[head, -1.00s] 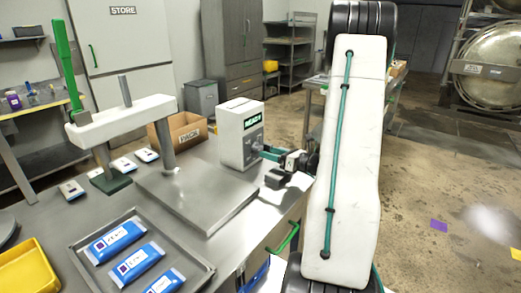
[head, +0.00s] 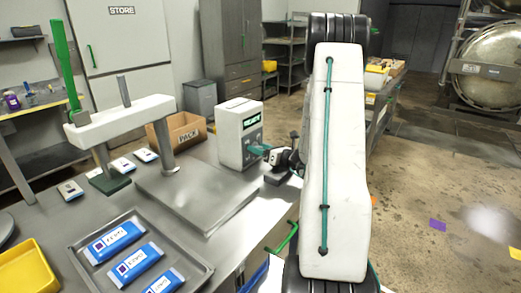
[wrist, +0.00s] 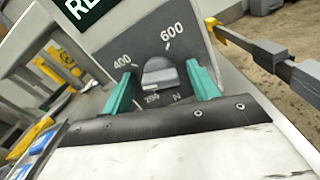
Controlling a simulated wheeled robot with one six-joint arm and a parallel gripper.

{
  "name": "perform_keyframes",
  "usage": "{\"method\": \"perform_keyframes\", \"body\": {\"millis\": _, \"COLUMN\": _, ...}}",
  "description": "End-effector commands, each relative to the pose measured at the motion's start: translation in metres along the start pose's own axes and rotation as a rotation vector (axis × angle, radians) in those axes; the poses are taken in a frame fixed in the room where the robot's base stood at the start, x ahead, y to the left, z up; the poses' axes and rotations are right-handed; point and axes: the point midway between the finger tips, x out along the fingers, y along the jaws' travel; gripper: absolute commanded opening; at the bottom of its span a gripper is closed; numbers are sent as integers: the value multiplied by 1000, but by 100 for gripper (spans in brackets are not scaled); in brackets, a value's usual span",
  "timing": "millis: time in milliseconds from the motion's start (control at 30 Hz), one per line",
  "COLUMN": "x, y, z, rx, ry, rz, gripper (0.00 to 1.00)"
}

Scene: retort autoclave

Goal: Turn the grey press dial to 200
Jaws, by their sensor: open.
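The grey press dial (wrist: 160,76) is in the wrist view, on the dark face of the white press control box (head: 228,135). Marks 200, 400 and 600 and a letter N stand around it. I cannot tell for sure which mark it points to. My gripper (wrist: 162,90) has its green fingers apart, one on each side of the dial; contact is not clear. In the head view my gripper (head: 268,153) is at the right face of the box, and the dial is hidden there.
The press (head: 120,122) with its green lever stands on the steel table (head: 225,232). A tray (head: 195,262) of blue pouches, a yellow bin (head: 28,268) and a cardboard box (head: 190,131) are on the table. A green handle (head: 285,238) sticks out at the table's edge.

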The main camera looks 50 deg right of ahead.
Motion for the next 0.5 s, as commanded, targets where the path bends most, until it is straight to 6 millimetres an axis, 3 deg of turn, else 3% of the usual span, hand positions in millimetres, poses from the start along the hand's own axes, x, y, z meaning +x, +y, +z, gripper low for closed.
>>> {"method": "perform_keyframes", "body": {"millis": 33, "x": 0, "y": 0, "z": 0, "rx": 0, "ry": 0, "rz": 0, "gripper": 52}}
{"method": "perform_keyframes", "body": {"millis": 167, "x": 0, "y": 0, "z": 0, "rx": 0, "ry": 0, "rz": 0, "gripper": 16}}
{"method": "perform_keyframes", "body": {"millis": 500, "x": 0, "y": 0, "z": 0, "rx": -32, "ry": 0, "rz": 1, "gripper": 15}}
